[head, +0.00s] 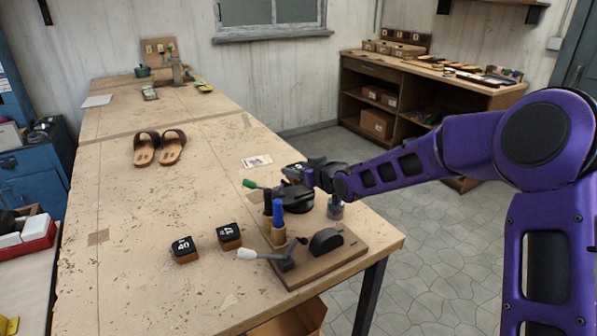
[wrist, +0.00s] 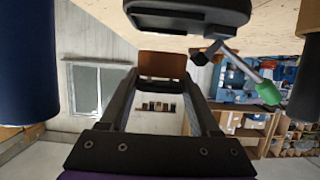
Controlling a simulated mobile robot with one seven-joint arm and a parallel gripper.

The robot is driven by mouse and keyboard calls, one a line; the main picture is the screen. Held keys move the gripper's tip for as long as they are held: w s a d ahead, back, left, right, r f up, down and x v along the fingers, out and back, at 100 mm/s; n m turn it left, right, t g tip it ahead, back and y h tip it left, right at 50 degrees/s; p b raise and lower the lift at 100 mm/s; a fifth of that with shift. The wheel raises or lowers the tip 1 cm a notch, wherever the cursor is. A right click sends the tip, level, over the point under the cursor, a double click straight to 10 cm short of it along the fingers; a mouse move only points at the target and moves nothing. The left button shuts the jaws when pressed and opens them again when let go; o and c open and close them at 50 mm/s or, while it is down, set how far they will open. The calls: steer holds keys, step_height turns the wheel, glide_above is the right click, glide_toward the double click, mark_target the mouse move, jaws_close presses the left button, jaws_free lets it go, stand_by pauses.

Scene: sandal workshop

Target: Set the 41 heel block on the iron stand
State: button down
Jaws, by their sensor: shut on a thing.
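My gripper (head: 316,172) reaches over the bench from the right and is shut on a heel block (head: 297,168). In the wrist view the block's brown face (wrist: 162,65) shows between the fingers; its number is too small to read. The iron stand (head: 296,196), a dark plate-like form, is on the wooden fixture board just below the gripper. It also shows in the wrist view (wrist: 188,14), with a gap in the picture between it and the block. The contact area under the block is hidden.
The board (head: 322,263) also bears blue-topped and dark-topped posts, a white-knobbed lever (head: 247,254), a green-knobbed lever (head: 250,183) and a black half-round piece (head: 326,241). Blocks 40 (head: 184,250) and another (head: 229,237) stand to the left. Sandals (head: 160,147) lie farther back.

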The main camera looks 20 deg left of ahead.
steer(key=shift+f, duration=0.2)
steer(key=shift+f+b, duration=0.6)
steer(key=shift+f, duration=0.05)
steer(key=shift+c, duration=0.6)
jaws_free()
steer(key=shift+s+a, duration=0.15)
steer(key=shift+r, duration=0.1)
steer(key=shift+r+p, duration=0.2)
steer(key=shift+p, duration=0.15)
steer(key=p+v, duration=0.1)
steer(key=v, duration=1.1)
steer(key=shift+r, duration=0.4)
